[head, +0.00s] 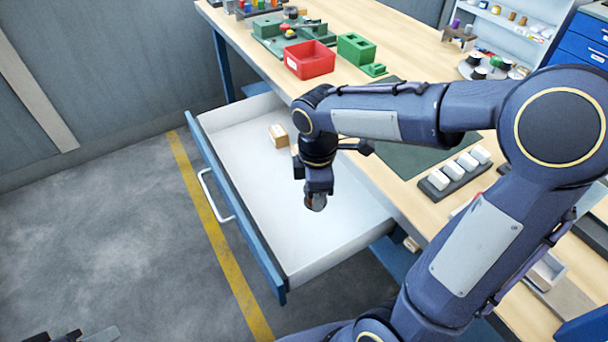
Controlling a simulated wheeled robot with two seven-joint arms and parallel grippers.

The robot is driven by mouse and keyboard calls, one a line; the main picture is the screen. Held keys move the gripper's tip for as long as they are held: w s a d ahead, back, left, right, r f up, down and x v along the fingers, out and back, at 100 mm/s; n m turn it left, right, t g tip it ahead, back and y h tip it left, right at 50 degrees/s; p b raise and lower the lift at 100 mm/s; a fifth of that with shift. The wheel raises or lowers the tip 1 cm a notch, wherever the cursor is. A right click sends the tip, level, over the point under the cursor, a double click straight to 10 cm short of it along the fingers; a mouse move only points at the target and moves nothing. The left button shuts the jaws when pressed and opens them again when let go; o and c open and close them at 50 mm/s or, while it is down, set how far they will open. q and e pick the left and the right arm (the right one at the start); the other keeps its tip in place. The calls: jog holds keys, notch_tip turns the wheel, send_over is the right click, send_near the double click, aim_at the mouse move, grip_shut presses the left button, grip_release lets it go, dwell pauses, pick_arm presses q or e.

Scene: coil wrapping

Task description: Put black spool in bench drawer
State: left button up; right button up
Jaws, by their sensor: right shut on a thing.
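The bench drawer (228,118) is pulled open, with a white inside and a blue front. My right gripper (317,196) points down over the drawer's middle. Part of what looks like my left gripper (72,336) shows at the bottom left edge, cut off by the frame, away from the drawer.
A small brown box (279,135) lies in the drawer near its back. On the workbench (405,40) stand a red bin (309,60), a green block holder (356,48), a round tray with spools (487,68) and a rack of white blocks (455,171). The drawer's front half is clear.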

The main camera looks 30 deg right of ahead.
jog(key=s+d+n+b, duration=0.1)
jog(key=s+n+b, duration=0.1)
jog(key=s+n, duration=0.8)
jog(key=n+b, duration=0.1)
jog(key=b, duration=0.1)
send_over(315, 220)
jog(key=f, duration=1)
jog(key=shift+s, duration=0.25)
jog(key=shift+w+f, duration=0.15)
jog(key=shift+f, duration=0.1)
jog(key=shift+w+f+b, duration=0.1)
jog(key=shift+f+b, duration=0.35)
jog(key=shift+f, duration=1.15)
jog(key=shift+f, duration=0.15)
jog(key=o, duration=1)
jog(key=shift+c, duration=0.2)
